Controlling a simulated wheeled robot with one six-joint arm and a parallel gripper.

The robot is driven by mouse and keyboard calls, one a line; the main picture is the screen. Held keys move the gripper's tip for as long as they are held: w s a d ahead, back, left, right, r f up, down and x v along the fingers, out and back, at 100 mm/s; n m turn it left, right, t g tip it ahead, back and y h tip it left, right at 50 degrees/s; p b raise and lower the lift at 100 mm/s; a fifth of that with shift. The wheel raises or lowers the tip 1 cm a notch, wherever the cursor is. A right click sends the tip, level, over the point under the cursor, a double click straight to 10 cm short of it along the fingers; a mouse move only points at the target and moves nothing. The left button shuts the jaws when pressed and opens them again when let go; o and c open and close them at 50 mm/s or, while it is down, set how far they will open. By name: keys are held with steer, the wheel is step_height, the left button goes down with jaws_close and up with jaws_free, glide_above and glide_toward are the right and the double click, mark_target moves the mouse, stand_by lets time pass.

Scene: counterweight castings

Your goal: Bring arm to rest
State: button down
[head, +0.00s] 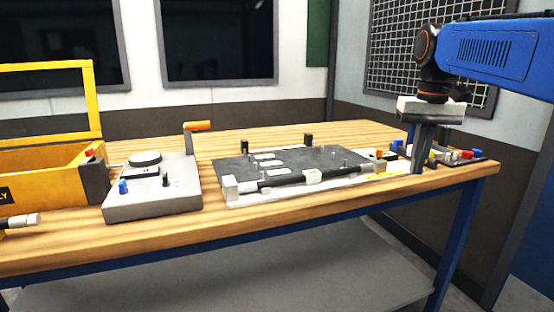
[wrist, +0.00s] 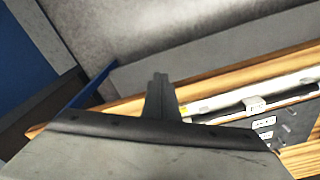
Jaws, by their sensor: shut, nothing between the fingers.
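My gripper (head: 420,168) hangs from the blue arm at the right of the head view, pointing down near the right front edge of the wooden table (head: 70,252). Its fingers are together with nothing between them. In the wrist view, the shut fingers (wrist: 160,82) stick out past the grey gripper body, beside the table's front edge. They hide part of the small items behind them in the head view.
A dark plate on a white base (head: 232,201) lies mid-table. Left of it stand a grey device (head: 150,206) with an orange-handled lever and a yellow box (head: 40,165). Small coloured parts (head: 468,154) lie at the right end. A grey shelf (head: 240,280) runs below.

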steer(key=s+a+f+t, duration=0.2)
steer(key=s+f, duration=0.9)
steer(key=f, duration=0.1)
steer(key=s+a+f+n+t, duration=0.1)
steer(key=s+a+f+t, duration=0.1)
steer(key=s+f, duration=0.9)
step_height(320, 180, down, 2)
steer(key=shift+f+n, duration=0.2)
steer(key=shift+n, duration=0.1)
steer(key=c, duration=2.5)
jaws_free()
